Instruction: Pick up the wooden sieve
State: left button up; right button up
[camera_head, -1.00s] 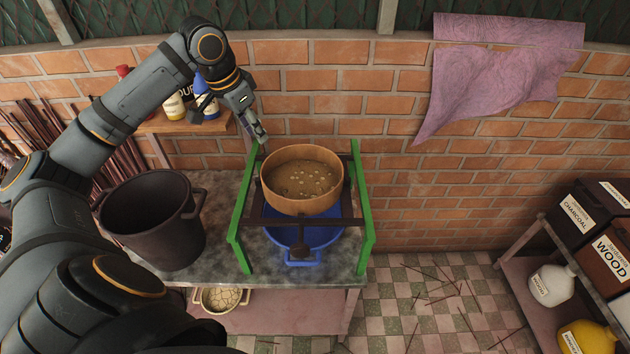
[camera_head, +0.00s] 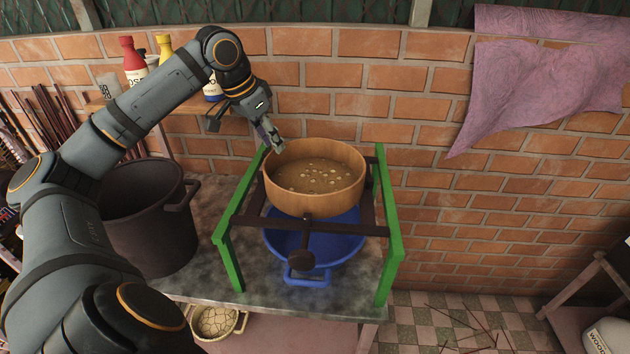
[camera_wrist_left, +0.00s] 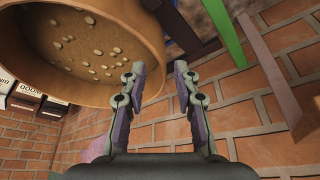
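The wooden sieve (camera_head: 316,195) is a round, light-brown pan with a brown bottom holding several pale bits. It sits on dark rails of a green frame (camera_head: 387,225), above a blue basin (camera_head: 335,247). My left gripper (camera_head: 277,146) is at the sieve's back-left rim. In the left wrist view the gripper (camera_wrist_left: 159,68) is open, and the sieve (camera_wrist_left: 100,88) fills the upper left. One finger overlaps the sieve's rim and the other is outside it; the wall appears between the fingertips. I cannot tell whether they touch. My right gripper is out of view.
A dark pot (camera_head: 150,225) stands left of the frame on the grey table (camera_head: 215,265). A shelf with bottles (camera_head: 133,60) is behind my left arm. The brick wall (camera_head: 430,120) is close behind. A purple cloth (camera_head: 520,90) hangs at upper right.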

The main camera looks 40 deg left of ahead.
aim_at(282, 167)
pick_arm(q)
jog(key=shift+w+f, duration=0.25)
jog(key=shift+f, duration=0.2)
jog(key=p+x, duration=0.2)
jog(key=x, duration=0.2)
jog(key=shift+w+d+f, duration=0.15)
jog(key=shift+w+f, duration=0.2)
jog(key=shift+f, duration=0.05)
jog(key=c, duration=0.3)
grip_shut()
